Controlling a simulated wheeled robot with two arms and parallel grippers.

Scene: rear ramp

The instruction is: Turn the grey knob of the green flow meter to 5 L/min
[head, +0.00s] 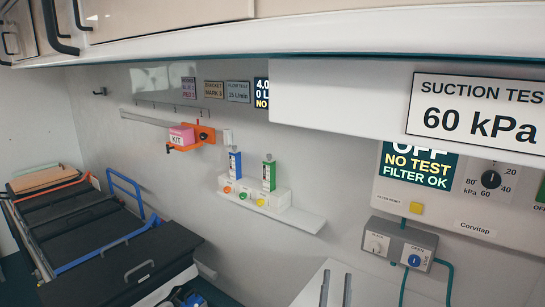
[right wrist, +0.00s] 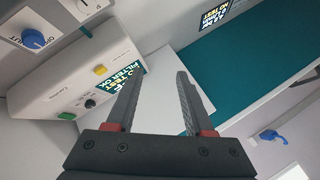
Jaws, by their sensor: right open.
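The green flow meter (head: 269,174) stands upright on a white block on the back wall, right of a blue flow meter (head: 235,164). Its grey knob and scale reading are too small to make out in the head view. My right gripper (head: 336,286) shows at the bottom of the head view as two dark fingers, in front of and below right of the flow meters. In the right wrist view my right gripper (right wrist: 157,80) is open and empty, its fingers apart. The flow meters are not seen in that view. My left gripper is not seen.
A white shelf (head: 300,218) runs under the flow meters. A suction panel (head: 455,210) with a grey control box (head: 400,243) and green tubes is at right. An overhead cabinet edge (head: 300,38) hangs above. A stretcher (head: 105,255) stands at left.

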